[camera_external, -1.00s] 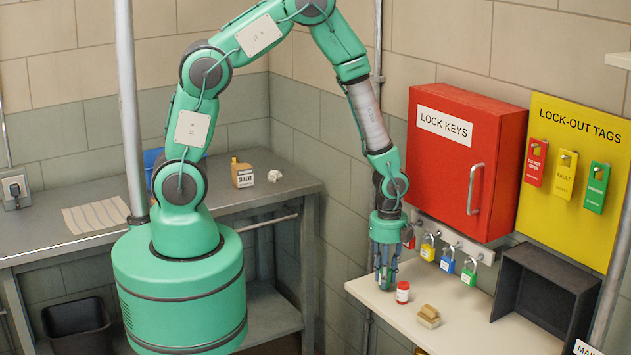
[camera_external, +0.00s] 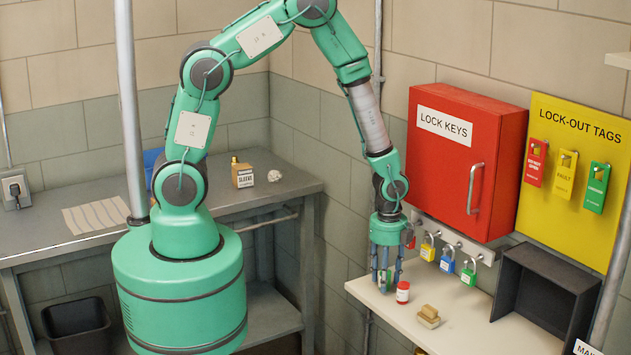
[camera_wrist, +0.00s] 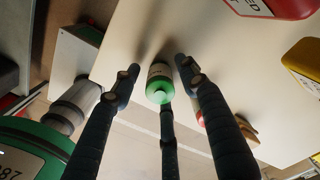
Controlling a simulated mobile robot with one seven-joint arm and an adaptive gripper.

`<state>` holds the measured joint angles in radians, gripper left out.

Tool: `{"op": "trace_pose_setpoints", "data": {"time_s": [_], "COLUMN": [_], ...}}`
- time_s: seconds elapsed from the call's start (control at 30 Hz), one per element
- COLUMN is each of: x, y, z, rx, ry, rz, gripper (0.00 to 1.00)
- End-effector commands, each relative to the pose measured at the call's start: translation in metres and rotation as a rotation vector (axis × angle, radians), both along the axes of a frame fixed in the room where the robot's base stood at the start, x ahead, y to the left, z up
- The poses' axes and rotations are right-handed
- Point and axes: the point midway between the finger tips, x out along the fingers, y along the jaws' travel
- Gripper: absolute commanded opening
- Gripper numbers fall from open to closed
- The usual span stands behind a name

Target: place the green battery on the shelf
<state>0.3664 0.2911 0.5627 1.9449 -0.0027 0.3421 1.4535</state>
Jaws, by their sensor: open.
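The green battery (camera_wrist: 160,88) shows in the wrist view as a small cylinder with a green end and a pale band, between my gripper's spread fingers. It appears to stand on the cream shelf (camera_wrist: 212,32). My gripper (camera_external: 386,286) is open, low over the left end of the shelf (camera_external: 475,328) in the external view. In the wrist view, the fingers of my gripper (camera_wrist: 158,72) are around the battery, with gaps on both sides.
A tan block (camera_external: 429,316) lies farther right. Padlocks (camera_external: 447,260) hang above the shelf, below the red cabinet (camera_external: 465,165). A dark open box (camera_external: 540,295) stands at the shelf's right.

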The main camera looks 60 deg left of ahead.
Motion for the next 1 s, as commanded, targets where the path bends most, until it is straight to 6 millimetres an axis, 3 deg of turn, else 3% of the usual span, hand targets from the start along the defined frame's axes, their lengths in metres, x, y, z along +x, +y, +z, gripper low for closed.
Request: {"op": "trace_pose_setpoints", "data": {"time_s": [0.27,0.7,1.0], "x": [0.001,0.001,0.0], "y": [0.0,0.0,0.0], "z": [0.022,0.092,0.12], "rx": [-0.001,-0.001,0.0], "ry": [-0.003,-0.003,-0.001], "rz": [0.0,0.0,0.0], "gripper": [0.44,0.44,0.44]}}
